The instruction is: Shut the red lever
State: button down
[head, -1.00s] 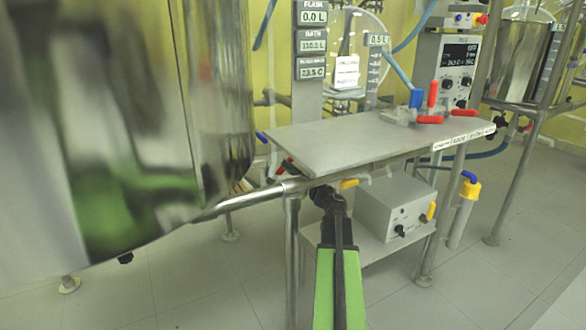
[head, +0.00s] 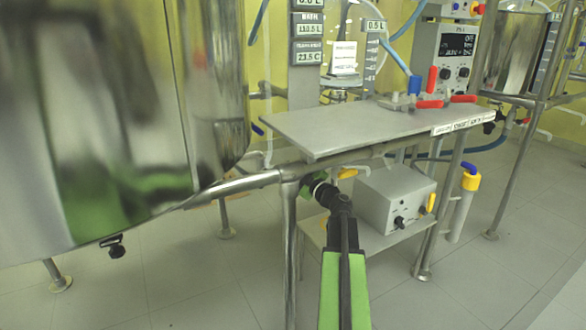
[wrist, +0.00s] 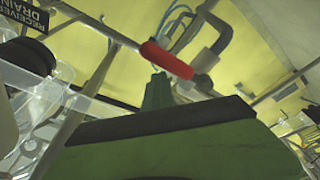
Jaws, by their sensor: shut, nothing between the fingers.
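A red lever (wrist: 167,59) shows in the wrist view, on a metal pipe fitting. It slants down to the right, just beyond the tip of my gripper (wrist: 158,92). The green fingers are closed together with nothing between them; I cannot tell whether they touch the lever. In the head view my gripper (head: 317,184) is small and partly hidden by my arm, below the left front part of the grey bench top. That lever cannot be made out there. Other red levers, one upright (head: 432,78) and two lying flat (head: 430,104) (head: 463,98), are on the bench top.
The grey bench top (head: 350,130) lies above my gripper. A large steel vessel (head: 120,110) fills the left. A grey control box (head: 396,200) stands on the lower shelf. In the wrist view a "RECEIVER DRAIN" label (wrist: 24,15) and clear glassware (wrist: 35,90) are at left.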

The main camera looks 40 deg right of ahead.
jog(key=shift+d+f, duration=0.1)
jog(key=shift+f, duration=0.05)
dwell(0.4)
notch_tip(320, 180, up, 5)
jog(key=s+p, duration=0.2)
jog(key=p, duration=0.3)
jog(key=s+a+f+b, duration=0.2)
jog(key=s+f+b, duration=0.1)
jog(key=s, duration=0.6)
jog(key=shift+s+a+f+b, duration=0.2)
jog(key=shift+a+f+b, duration=0.1)
jog(key=shift+a, duration=0.1)
